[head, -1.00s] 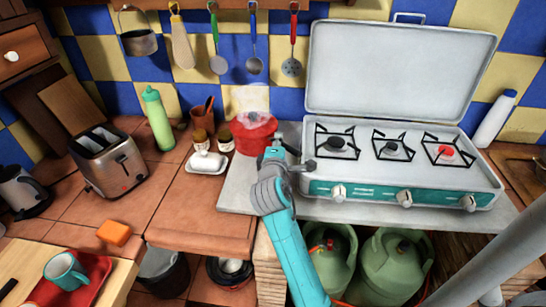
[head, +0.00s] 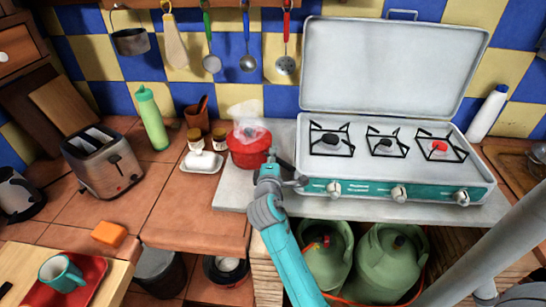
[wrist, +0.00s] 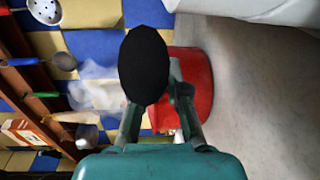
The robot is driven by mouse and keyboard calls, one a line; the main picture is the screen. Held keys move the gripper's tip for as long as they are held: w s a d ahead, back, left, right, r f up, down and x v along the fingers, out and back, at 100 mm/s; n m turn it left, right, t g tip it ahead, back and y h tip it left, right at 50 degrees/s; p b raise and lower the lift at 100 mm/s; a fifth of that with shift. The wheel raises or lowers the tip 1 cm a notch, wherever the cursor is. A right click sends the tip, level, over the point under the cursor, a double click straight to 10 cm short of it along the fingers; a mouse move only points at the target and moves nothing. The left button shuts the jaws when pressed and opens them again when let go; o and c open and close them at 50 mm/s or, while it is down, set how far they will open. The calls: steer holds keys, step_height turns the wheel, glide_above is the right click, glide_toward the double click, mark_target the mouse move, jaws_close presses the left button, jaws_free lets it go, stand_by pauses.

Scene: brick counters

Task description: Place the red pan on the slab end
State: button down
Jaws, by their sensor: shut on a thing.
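The red pan (head: 250,154) is over the left end of the pale grey slab (head: 232,196), left of the stove; I cannot tell whether its base touches the slab. It looks level, with a whitish, see-through plume above it. My gripper (head: 270,170) is at the pan's near right side, shut on its handle. In the wrist view the black handle (wrist: 146,66) stands between the fingers of my gripper (wrist: 158,108) and hides part of the red pan (wrist: 192,85). Its grip on the handle is partly hidden.
The open camping stove (head: 395,165) stands right of the pan. Two small jars (head: 208,140) and a white butter dish (head: 202,162) are close on its left. A toaster (head: 103,163) and green bottle (head: 152,118) stand farther left. Utensils hang on the wall behind.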

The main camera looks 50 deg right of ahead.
steer(key=c, duration=1.2)
jaws_free()
steer(key=v, duration=1.2)
steer(key=shift+r, duration=0.1)
